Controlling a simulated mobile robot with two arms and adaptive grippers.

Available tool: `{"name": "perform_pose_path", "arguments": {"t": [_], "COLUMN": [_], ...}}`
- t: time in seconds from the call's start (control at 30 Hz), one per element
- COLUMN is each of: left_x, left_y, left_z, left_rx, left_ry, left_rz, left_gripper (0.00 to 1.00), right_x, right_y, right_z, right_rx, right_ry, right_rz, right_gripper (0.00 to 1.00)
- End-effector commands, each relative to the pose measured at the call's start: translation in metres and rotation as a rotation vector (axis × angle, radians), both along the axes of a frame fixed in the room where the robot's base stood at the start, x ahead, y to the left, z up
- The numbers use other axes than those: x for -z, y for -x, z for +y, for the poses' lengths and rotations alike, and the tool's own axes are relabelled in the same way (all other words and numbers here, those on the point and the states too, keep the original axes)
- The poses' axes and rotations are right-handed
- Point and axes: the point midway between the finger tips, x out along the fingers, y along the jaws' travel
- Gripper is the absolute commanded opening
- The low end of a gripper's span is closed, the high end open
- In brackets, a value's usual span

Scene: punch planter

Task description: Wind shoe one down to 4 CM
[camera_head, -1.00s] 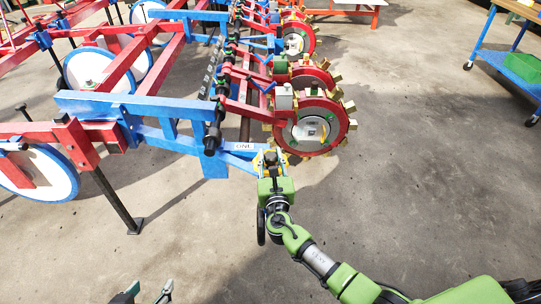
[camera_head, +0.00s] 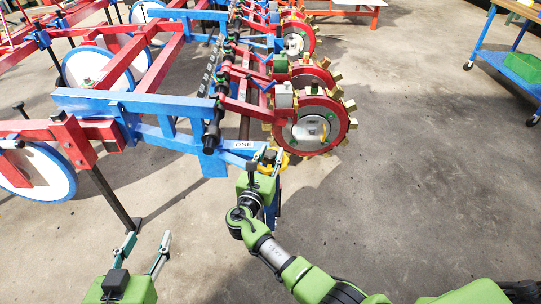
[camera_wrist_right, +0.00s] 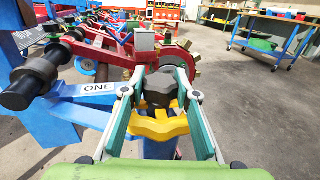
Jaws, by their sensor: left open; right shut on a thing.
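The planter's nearest row unit has a red punch wheel (camera_head: 311,124) with brass-coloured teeth. A dark knob (camera_wrist_right: 160,88) stands above a yellow part (camera_wrist_right: 158,125) at that arm's end. My right gripper (camera_head: 268,158) is shut on the dark knob, with a finger on each side. My left gripper (camera_head: 147,243) is open and empty, low in the head view. The shoe's height and any scale cannot be read.
The blue planter frame (camera_head: 150,105) with red bars fills the left and top. A black support leg (camera_head: 116,200) stands on the floor near my left gripper. A blue cart (camera_head: 520,65) is at the far right. The floor on the right is clear.

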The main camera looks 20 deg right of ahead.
Motion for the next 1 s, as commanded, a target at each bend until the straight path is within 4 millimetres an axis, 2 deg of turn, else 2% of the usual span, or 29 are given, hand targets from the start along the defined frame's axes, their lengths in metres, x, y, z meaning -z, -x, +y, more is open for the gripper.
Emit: {"name": "perform_pose_path", "arguments": {"t": [0.27,0.3,0.33,0.73,0.87,1.0], "left_x": [0.0,0.0,0.0,0.0,0.0,0.0], "left_y": [0.0,0.0,0.0,0.0,0.0,0.0], "left_z": [0.0,0.0,0.0,0.0,0.0,0.0], "left_rx": [0.0,0.0,0.0,0.0,0.0,0.0], "left_ry": [0.0,0.0,0.0,0.0,0.0,0.0], "left_rz": [0.0,0.0,0.0,0.0,0.001,0.001], "left_gripper": [0.45,0.45,0.45,0.45,0.45,0.45], "right_x": [-0.003,-0.003,-0.003,0.0,0.0,0.0], "right_y": [-0.001,-0.001,-0.001,0.003,0.016,0.041], "right_z": [-0.001,-0.001,-0.001,0.002,0.012,0.029], "right_rx": [0.0,0.0,0.0,-0.002,-0.004,-0.004], "right_ry": [0.002,0.002,0.001,0.0,-0.001,-0.002], "right_rz": [-0.005,-0.005,-0.005,-0.001,-0.001,-0.001], "right_gripper": [0.07,0.39,0.46,0.46,0.46,0.46]}}
